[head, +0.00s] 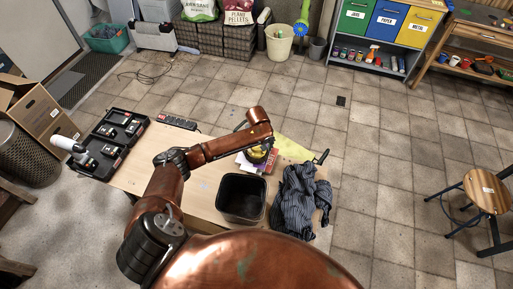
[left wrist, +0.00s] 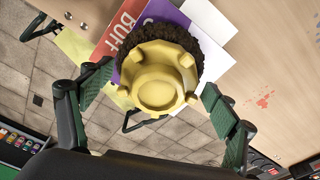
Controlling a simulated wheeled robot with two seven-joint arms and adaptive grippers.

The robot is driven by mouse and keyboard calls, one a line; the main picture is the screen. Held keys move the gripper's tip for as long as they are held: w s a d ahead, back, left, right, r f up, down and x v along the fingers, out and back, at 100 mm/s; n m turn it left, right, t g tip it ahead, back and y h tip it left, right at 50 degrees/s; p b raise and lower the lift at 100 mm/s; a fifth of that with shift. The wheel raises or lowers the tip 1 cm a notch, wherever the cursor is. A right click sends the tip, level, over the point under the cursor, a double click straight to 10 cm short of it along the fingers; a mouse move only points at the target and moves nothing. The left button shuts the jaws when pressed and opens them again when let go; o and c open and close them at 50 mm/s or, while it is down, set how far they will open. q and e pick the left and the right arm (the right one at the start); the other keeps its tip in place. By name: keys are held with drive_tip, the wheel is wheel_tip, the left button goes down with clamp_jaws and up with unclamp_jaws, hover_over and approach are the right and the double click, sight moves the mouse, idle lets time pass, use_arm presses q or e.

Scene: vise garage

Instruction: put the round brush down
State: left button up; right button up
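The round brush (left wrist: 160,80), yellow with dark bristles around its edge, is between the fingers of my left gripper (left wrist: 155,110) in the left wrist view. The fingers are spread, with a gap visible on each side of the brush. The brush sits over a pile of red, purple and white booklets (left wrist: 200,22); whether it rests on them is hard to tell. In the head view my left gripper (head: 264,149) is over the wooden table (head: 150,172), and a little of the yellow brush (head: 256,156) shows below it. My right gripper is not in view.
A black bin (head: 240,217) and a striped dark cloth (head: 298,200) stand close in front of the booklets. A yellow-green sheet (head: 292,149) lies behind right. A power strip (head: 178,123) and an open black case (head: 108,145) are on the left. Bare tabletop lies left of the bin.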

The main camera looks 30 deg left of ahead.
use_arm(q)
drive_tip(key=shift+r, duration=0.1)
drive_tip(key=shift+r, duration=0.3)
drive_tip(key=r, duration=0.3)
drive_tip(key=s+r+p, duration=0.1)
drive_tip(key=r, duration=0.3)
drive_tip(key=d+r, duration=0.1)
drive_tip(key=r, duration=0.3)
drive_tip(key=shift+s+r, duration=0.2)
